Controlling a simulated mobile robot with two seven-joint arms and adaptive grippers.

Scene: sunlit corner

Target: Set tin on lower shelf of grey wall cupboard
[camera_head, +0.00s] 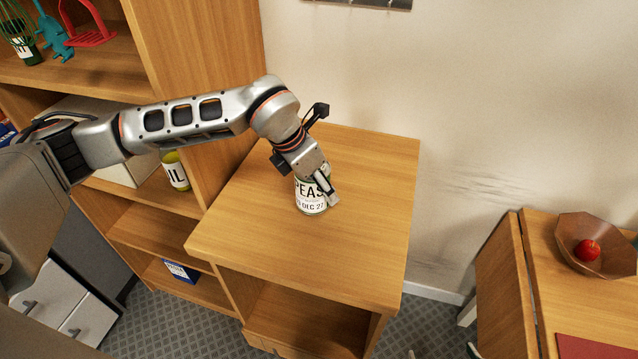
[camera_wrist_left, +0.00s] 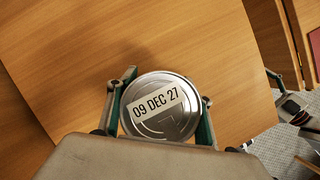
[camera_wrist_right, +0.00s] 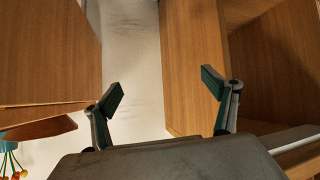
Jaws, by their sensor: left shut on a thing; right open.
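The tin (camera_head: 309,196), with a white PEAS label, is upright at the wooden cabinet top (camera_head: 345,240). My left gripper (camera_head: 326,184) comes from above and is shut on it. In the left wrist view, the tin's silver lid (camera_wrist_left: 162,106), marked 09 DEC 27, sits between the two fingers of my left gripper (camera_wrist_left: 165,98). I cannot tell whether the tin touches the wood. My right gripper (camera_wrist_right: 163,88) is open and empty in the right wrist view. The grey wall cupboard is not clearly in view; only a grey edge (camera_head: 385,4) shows high on the wall.
A tall wooden shelf unit (camera_head: 205,50) with bottles and utensils stands left of the cabinet. A wooden table (camera_head: 555,285) at right bears a brown bowl (camera_head: 572,238) with a red fruit (camera_head: 587,249). The cabinet top around the tin is clear.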

